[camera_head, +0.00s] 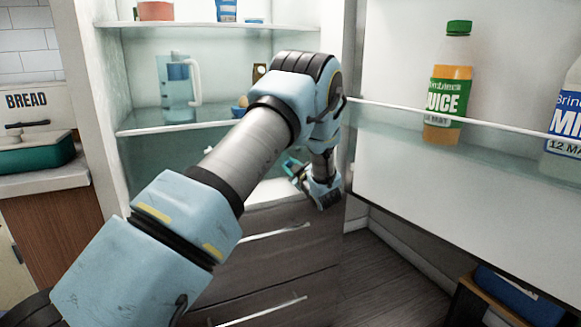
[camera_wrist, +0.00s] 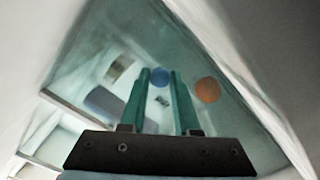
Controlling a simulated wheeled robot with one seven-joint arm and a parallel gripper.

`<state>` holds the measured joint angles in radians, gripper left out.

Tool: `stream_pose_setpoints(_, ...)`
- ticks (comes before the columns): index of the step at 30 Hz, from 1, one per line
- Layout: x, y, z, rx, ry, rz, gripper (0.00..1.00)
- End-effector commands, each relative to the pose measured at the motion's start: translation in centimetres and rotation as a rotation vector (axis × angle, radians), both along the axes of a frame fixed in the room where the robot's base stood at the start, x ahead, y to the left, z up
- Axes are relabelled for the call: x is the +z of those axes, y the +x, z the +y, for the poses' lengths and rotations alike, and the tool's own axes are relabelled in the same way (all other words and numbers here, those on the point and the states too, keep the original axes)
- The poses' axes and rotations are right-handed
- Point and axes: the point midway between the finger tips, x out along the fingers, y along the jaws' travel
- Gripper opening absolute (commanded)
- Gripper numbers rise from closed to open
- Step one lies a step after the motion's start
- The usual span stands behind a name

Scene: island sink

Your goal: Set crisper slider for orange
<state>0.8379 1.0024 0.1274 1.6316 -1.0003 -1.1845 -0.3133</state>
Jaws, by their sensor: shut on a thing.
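My gripper (camera_head: 296,170) is inside the open fridge, below the glass shelf and above the fronts of the crisper drawers (camera_head: 275,235). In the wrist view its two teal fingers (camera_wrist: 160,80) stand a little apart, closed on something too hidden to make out. I cannot pick out the crisper slider in either view. A round orange thing (camera_wrist: 207,90) shows just right of the fingertips in the wrist view, seemingly through the glass. A round blue thing (camera_wrist: 160,77) shows between the fingertips, at a distance I cannot tell.
A pitcher (camera_head: 178,90) and a small blue bowl (camera_head: 240,108) stand on the glass shelf (camera_head: 165,128). The open door at right holds a juice bottle (camera_head: 447,90) and a milk bottle (camera_head: 566,115). A dark box (camera_head: 510,295) is on the floor at lower right.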

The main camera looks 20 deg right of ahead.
Motion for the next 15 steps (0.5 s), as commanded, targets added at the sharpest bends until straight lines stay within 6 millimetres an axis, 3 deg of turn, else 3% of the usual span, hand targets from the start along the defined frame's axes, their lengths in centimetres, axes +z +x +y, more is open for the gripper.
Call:
stream_pose_setpoints(11,0.0,0.0,0.1,-0.001,0.0,0.001,0.0)
stream_pose_setpoints(15,-0.1,-0.2,1.8,0.002,0.002,0.001,0.0)
